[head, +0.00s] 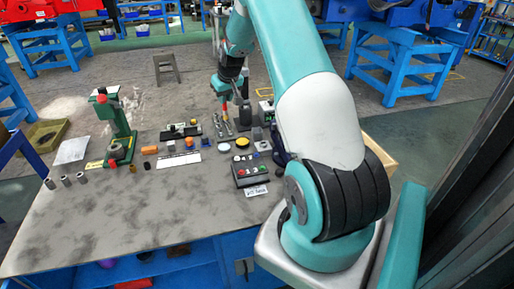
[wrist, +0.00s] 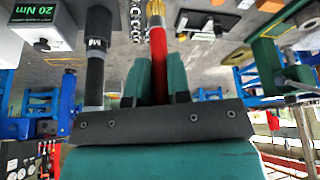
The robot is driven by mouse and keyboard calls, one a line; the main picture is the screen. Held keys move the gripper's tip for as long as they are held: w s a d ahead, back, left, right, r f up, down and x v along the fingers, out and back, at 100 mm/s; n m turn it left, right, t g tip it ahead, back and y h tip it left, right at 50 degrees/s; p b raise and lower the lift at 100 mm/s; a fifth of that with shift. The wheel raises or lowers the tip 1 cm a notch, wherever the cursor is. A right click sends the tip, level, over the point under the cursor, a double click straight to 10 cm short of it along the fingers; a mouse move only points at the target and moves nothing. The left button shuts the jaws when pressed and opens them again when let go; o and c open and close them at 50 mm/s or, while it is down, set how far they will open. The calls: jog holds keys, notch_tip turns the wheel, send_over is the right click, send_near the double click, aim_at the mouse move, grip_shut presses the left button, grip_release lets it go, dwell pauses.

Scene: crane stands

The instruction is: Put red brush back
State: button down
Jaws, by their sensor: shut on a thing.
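The red brush (wrist: 158,50) shows in the wrist view, with a red handle and a brass-coloured tip at the top of the picture. My gripper (wrist: 159,75) is shut on its handle, with one teal finger on each side. In the head view my gripper (head: 228,92) is over the far part of the grey bench, and a small red and orange piece of the brush (head: 225,104) shows just below it. Whether the brush touches anything is hard to tell.
A black-handled tool (wrist: 95,60) and a grey box marked 20 Nm (wrist: 42,30) are close by in the wrist view. Silver spanners (head: 222,126), a black button box (head: 249,171) and a green press (head: 117,125) stand on the bench (head: 130,210).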

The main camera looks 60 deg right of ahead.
jog(key=s+d+r+b, duration=0.1)
jog(key=s+d+r, duration=0.2)
jog(key=d, duration=0.3)
jog(key=s+d+r+b, duration=0.1)
jog(key=s+d+r, duration=0.15)
jog(key=d, duration=0.35)
jog(key=shift+m, duration=0.4)
jog(key=f, duration=0.6)
jog(key=f+p, duration=0.1)
jog(key=f, duration=0.6)
jog(key=f+p, duration=0.1)
jog(key=f, duration=0.5)
jog(key=shift+d+f, duration=0.25)
jog(key=shift+f, duration=0.05)
jog(key=shift+f, duration=0.2)
jog(key=c, duration=1.1)
grip_release()
jog(key=shift+r, duration=0.1)
jog(key=shift+r, duration=0.1)
